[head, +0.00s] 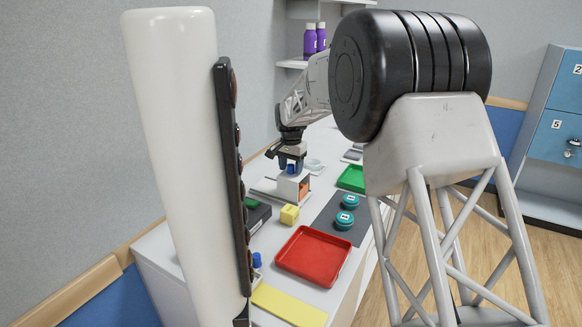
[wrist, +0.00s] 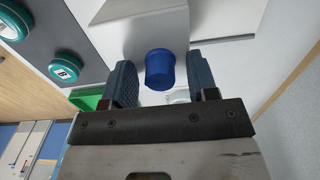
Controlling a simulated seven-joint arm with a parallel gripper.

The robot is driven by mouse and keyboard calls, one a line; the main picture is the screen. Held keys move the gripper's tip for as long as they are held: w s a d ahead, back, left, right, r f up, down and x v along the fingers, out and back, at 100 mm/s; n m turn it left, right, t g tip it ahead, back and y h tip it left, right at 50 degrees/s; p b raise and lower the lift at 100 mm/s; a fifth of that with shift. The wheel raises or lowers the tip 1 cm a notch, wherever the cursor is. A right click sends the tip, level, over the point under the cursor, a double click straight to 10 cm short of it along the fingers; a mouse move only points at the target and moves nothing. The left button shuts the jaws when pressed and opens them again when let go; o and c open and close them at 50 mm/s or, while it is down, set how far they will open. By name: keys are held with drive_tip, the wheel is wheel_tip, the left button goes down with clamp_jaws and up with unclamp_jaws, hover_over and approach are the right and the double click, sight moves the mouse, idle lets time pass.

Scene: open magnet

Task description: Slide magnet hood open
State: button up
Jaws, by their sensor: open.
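The magnet hood (head: 293,186) is a small white-grey housing on the bench, with an orange-brown patch showing at its right side. A blue round knob (head: 291,169) stands on its top. In the wrist view the blue knob (wrist: 160,68) projects from the grey hood surface (wrist: 140,25). My gripper (head: 290,163) is above the hood. In the wrist view my gripper (wrist: 160,85) is open, with one dark finger on each side of the knob. Gaps show between the knob and both fingers, so it is not gripped.
A red tray (head: 314,257), a yellow block (head: 289,214) and a yellow mat (head: 288,305) lie nearer the head camera. Two teal-lidded jars (head: 347,211) stand on a dark mat right of the hood. A green tray (head: 352,179) lies beyond them.

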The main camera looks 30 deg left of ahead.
drive_tip(key=shift+c, duration=0.2)
clamp_jaws()
drive_tip(key=a, duration=1)
drive_tip(key=shift+a, duration=0.35)
drive_tip(key=shift+o, duration=0.2)
unclamp_jaws()
drive_tip(key=shift+r, duration=0.15)
wheel_tip(320, 180, up, 8)
drive_tip(key=shift+f, duration=0.2)
idle(0.4)
